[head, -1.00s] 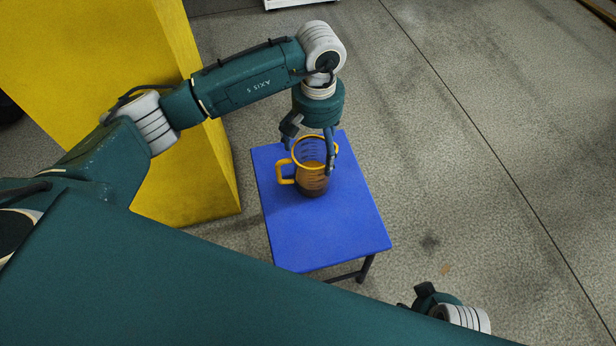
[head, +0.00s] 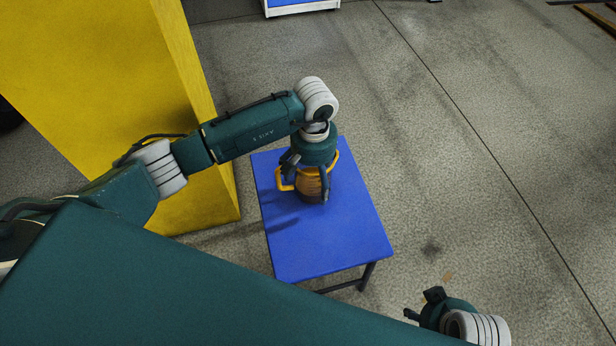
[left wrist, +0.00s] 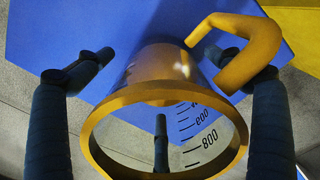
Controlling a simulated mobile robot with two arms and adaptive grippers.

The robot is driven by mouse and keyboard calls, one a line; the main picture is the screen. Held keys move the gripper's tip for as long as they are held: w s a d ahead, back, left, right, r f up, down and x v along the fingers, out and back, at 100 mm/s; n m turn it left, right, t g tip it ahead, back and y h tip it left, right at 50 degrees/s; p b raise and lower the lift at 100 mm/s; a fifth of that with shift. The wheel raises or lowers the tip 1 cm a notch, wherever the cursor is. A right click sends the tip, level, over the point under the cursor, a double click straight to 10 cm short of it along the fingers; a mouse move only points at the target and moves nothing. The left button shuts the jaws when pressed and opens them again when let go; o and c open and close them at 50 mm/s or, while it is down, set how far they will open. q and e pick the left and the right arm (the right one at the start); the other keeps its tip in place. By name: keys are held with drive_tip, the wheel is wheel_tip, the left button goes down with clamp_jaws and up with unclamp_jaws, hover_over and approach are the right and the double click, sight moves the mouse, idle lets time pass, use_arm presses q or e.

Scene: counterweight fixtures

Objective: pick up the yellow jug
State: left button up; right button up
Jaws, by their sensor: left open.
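The yellow jug (head: 309,188) stands upright on the blue table (head: 330,240). It has a yellow rim and handle, a see-through wall with dark measuring marks, and a brownish look low down. My left gripper (head: 307,186) is open and points down over the jug, with a finger on either side of it. The arm hides part of the rim. In the left wrist view the jug (left wrist: 165,95) lies between the two spread fingers, its handle at the upper right, near the right finger. My right gripper (head: 425,305) shows partly at the bottom right, away from the table; its jaw state is unclear.
A tall yellow block (head: 120,60) stands to the left of the table, close to its left edge. A white-edged object (head: 302,8) is at the top. The front of the tabletop and the floor at right are clear.

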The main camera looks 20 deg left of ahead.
use_arm(q)
drive_tip(key=c, duration=1.7)
